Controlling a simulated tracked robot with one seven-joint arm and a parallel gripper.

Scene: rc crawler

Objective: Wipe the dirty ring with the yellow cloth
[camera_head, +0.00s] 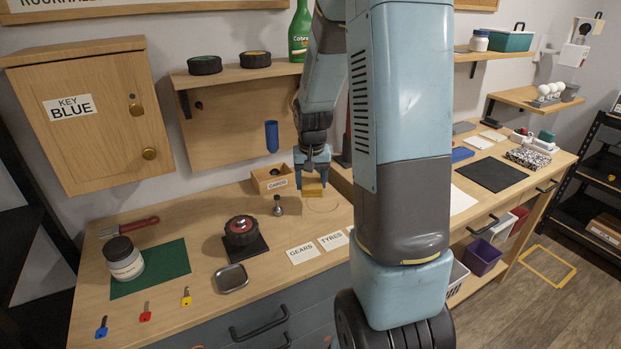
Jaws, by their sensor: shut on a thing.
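My gripper (313,176) points down over the wooden workbench and is shut on the yellow cloth (312,189). The cloth is a small folded block under the fingers, at or just above the bench top; I cannot tell if it touches. The dirty ring (322,210) is a faint dark circle on the bench, just below and to the right of the cloth in the picture. Its far edge is partly hidden by the cloth.
A wooden box (270,180) labelled CARDS stands just left of my gripper, with a small metal part (278,207) near it. GEARS (303,254) and TYRES (333,241) labels lie in front. My arm blocks the middle.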

